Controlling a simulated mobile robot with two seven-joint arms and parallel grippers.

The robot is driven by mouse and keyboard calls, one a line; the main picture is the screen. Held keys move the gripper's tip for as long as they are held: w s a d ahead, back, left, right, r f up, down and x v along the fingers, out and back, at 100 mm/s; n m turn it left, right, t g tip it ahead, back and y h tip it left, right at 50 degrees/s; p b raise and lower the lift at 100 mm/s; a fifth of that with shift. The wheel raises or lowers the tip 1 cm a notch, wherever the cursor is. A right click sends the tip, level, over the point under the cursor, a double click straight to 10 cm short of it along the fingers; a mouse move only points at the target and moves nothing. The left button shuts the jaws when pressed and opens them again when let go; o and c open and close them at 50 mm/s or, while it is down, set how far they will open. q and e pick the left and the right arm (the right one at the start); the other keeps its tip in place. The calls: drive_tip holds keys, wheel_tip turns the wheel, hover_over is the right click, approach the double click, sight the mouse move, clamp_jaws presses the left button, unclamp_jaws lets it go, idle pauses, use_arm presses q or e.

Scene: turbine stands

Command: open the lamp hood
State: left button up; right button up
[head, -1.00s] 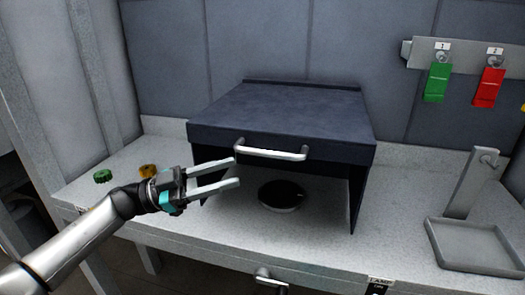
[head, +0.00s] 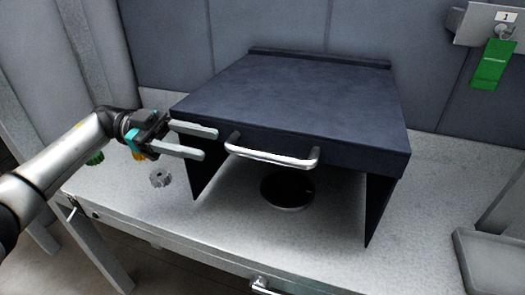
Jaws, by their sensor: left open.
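The dark blue lamp hood (head: 290,100) stands on the grey bench, its lid down and its front below the lid open. A silver bar handle (head: 270,154) runs along the lid's front edge. My left gripper (head: 211,143) is open and empty, its two fingers pointing right, just left of the handle's left end. Whether a finger touches the handle or hood cannot be told. A dark round disc (head: 287,190) sits on the bench under the hood. My right gripper is not in view.
A grey gear-like part (head: 160,179), a green part (head: 95,158) and a yellow part (head: 138,155) lie on the bench at the left, near my left arm. A grey tray (head: 492,262) is at the right. A green tag (head: 488,65) hangs on the wall. Bench (head: 330,262) in front is clear.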

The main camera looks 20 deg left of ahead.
sight(262, 156)
use_arm(q)
drive_tip(key=d, duration=1)
drive_tip(key=shift+s+d, duration=0.15)
drive_tip(key=shift+d, duration=0.85)
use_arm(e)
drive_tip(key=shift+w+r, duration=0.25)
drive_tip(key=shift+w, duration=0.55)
use_arm(q)
drive_tip(key=shift+c, duration=0.4)
clamp_jaws()
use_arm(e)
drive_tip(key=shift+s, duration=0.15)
